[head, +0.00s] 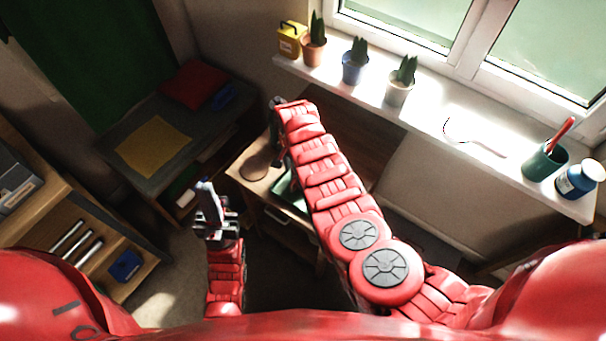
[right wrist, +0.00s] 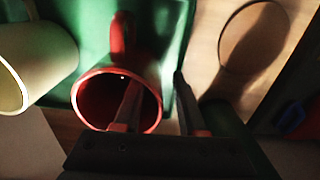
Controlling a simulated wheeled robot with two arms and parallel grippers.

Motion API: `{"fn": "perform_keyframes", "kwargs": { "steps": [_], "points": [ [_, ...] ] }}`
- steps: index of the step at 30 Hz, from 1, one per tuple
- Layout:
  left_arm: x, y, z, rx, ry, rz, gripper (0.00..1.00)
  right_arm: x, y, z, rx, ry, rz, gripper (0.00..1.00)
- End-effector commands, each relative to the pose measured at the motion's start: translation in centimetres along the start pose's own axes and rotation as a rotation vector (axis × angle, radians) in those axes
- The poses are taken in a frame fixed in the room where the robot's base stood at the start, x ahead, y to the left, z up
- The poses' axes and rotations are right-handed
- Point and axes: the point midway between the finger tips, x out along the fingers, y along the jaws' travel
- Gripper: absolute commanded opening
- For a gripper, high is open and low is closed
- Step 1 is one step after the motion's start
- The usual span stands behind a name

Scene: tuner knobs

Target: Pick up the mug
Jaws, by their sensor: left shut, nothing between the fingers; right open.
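A red mug (right wrist: 95,100) with its handle toward the top of the picture shows in the right wrist view, its mouth facing the camera. My open right gripper (right wrist: 158,78) is at its rim. One finger overlaps the mouth, seemingly inside it, and the other is outside the right wall; I cannot tell whether they touch. A cream cup or mug (right wrist: 38,62) is left of it, cut off by the picture edge. In the head view my right arm hides both. My left gripper (head: 208,200) is shut and empty, in front of the desk.
A green tray or mat (right wrist: 88,20) lies under the red mug on the wooden desk (head: 247,172). A round coaster-like disc (right wrist: 254,37) lies to its right. The windowsill (head: 440,118) holds several plants, a green cup (head: 543,163) and a blue jar (head: 578,181).

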Motion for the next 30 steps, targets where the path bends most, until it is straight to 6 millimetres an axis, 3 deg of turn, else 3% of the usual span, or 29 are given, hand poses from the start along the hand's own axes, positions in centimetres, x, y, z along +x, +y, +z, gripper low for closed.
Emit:
{"fn": "perform_keyframes", "kwargs": {
  "steps": [9,16,30],
  "points": [
    [-0.03,0.0,0.01,0.0,0.0,0.0,0.0,0.18,0.02,-0.07,0.0,0.002,-0.001,0.4],
    [-0.03,0.0,0.0,0.0,0.0,0.0,0.0,0.19,0.04,-0.06,0.0,0.001,0.0,0.0],
    [-0.03,0.0,0.01,0.0,0.0,0.0,0.0,0.19,0.03,-0.03,0.0,0.001,0.0,0.0]
  ]
}}
